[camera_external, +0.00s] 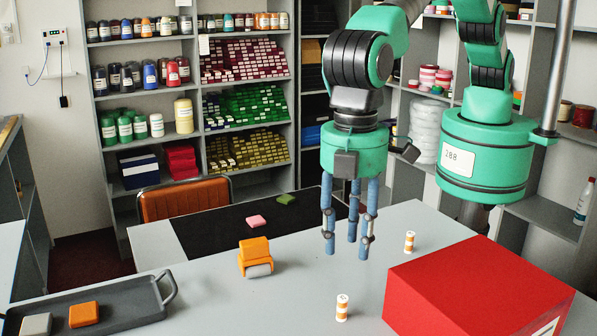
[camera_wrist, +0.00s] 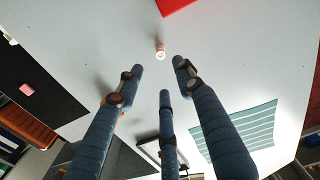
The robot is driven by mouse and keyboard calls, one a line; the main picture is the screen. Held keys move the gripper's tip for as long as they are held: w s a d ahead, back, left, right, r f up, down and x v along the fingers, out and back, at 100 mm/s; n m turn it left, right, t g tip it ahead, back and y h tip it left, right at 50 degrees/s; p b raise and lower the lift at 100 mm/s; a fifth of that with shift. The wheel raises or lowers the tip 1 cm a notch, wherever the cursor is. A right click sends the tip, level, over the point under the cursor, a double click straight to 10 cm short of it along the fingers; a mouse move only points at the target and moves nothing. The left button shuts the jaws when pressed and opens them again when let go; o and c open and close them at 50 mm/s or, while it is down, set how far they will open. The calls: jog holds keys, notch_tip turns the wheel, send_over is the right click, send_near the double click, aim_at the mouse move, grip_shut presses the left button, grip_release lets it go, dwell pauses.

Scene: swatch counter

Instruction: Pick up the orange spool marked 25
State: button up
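Two small white-and-orange spools stand upright on the grey counter in the external view. The nearer spool (camera_external: 342,307) is left of the red box, and the farther spool (camera_external: 409,242) is behind the box. Their markings are too small to read, so I cannot tell which is 25. My three-fingered gripper (camera_external: 349,246) points down above the counter, fingers spread and empty. In the wrist view, one small spool (camera_wrist: 160,52) shows end-on just beyond the spread fingertips (camera_wrist: 160,76), touching none. I cannot tell which of the two it is.
A large red box (camera_external: 470,290) stands at the front right. An orange dispenser with a grey roller (camera_external: 256,257) is left of my gripper. A dark tray (camera_external: 130,308) holds blocks. A pink block (camera_external: 257,221) lies on the black mat (camera_external: 208,240). A teal striped sheet (camera_wrist: 238,130) lies right in the wrist view.

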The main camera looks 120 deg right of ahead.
aim_at(343, 297)
jog(key=shift+f, duration=0.1)
jog(key=shift+f+p, duration=0.35)
jog(key=shift+f, duration=3.9)
jog(key=shift+f, duration=0.1)
jog(key=shift+w+f+p, duration=0.2)
jog(key=shift+f+p, duration=0.3)
jog(key=shift+f, duration=2)
jog(key=shift+c, duration=0.5)
jog(key=c, duration=0.8)
